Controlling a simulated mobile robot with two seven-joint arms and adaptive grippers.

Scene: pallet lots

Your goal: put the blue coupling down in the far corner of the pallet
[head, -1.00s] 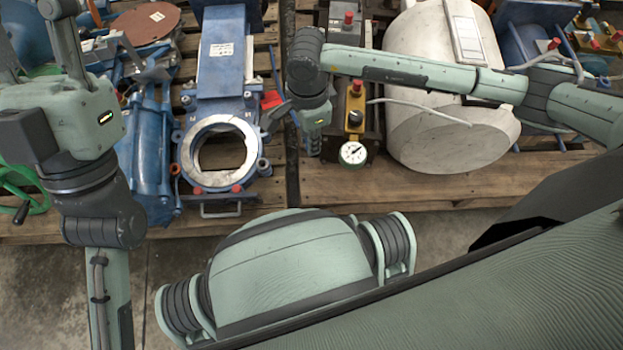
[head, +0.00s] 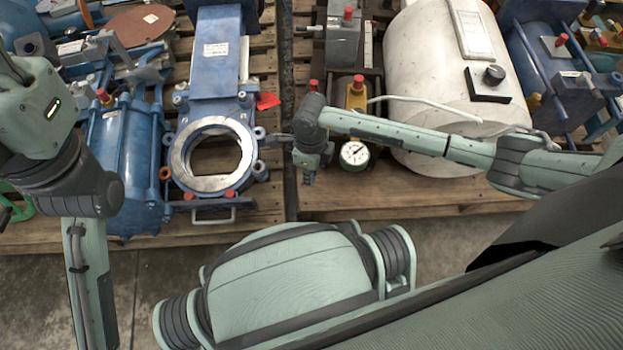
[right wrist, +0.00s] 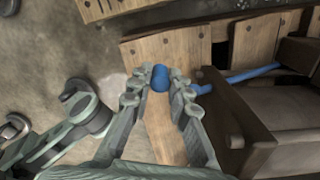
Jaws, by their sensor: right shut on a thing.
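My right gripper (head: 309,176) hangs low over the near part of the pallet (head: 400,200), at its left end, left of a pressure gauge. In the right wrist view my right gripper (right wrist: 162,82) is shut on the blue coupling (right wrist: 160,78), which shows as a small rounded blue end between the fingertips. Pallet boards (right wrist: 165,48) lie below it. Whether the coupling touches them I cannot tell. The coupling is hidden in the head view. My left arm shows at the left, but its gripper is out of view.
A white tank (head: 430,80) and the gauge (head: 354,153) stand right of my right gripper. A blue valve body with a round flange (head: 213,188) stands on the neighbouring pallet to the left. A narrow gap separates the pallets. Bare boards run along the near edge.

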